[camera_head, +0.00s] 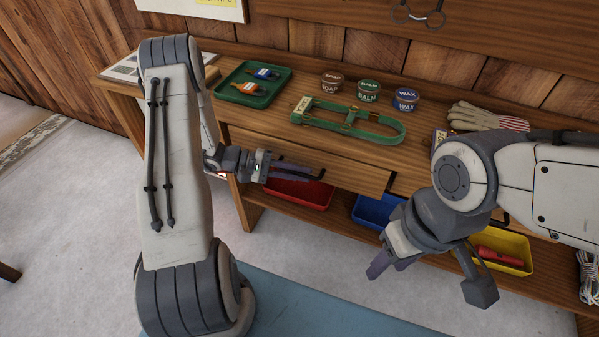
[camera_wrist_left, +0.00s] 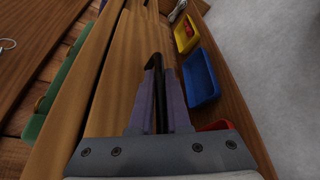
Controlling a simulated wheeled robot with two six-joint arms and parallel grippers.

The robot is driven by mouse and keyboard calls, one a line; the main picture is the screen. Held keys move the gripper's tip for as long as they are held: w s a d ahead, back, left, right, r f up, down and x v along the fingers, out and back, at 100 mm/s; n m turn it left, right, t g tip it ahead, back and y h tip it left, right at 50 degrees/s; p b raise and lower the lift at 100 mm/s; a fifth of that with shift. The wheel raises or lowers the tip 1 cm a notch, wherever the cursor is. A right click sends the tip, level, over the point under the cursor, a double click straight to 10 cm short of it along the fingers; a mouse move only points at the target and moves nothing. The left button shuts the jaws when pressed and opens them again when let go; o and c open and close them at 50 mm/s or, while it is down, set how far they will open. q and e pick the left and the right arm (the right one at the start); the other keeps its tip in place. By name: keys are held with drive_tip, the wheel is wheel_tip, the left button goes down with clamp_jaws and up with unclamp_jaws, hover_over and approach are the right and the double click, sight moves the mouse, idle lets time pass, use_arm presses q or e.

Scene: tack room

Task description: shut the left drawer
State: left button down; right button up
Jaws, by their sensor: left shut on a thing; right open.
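The fingers hide part of the handle. My right gripper (camera_head: 428,278) is open and empty, lower right, in front of the shelf and apart from the drawer.
The wooden bench top (camera_head: 240,120) holds a green tray (camera_head: 274,97), several tins, a green strap (camera_head: 385,135) and gloves (camera_head: 485,117). Red (camera_head: 300,190), blue (camera_head: 372,210) and yellow (camera_head: 520,250) bins stand on the shelf below. Grey floor lies open in front.

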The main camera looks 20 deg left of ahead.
sight(305, 161)
use_arm(q)
drive_tip(key=w+b, duration=0.1)
drive_tip(key=w, duration=0.3)
drive_tip(key=shift+w, duration=0.2)
drive_tip(key=c, duration=0.9)
unclamp_jaws()
drive_tip(key=shift+r, duration=0.1)
drive_tip(key=p+v, duration=0.1)
drive_tip(key=v, duration=0.9)
drive_tip(key=shift+s+a, duration=0.15)
drive_tip(key=shift+s, duration=0.1)
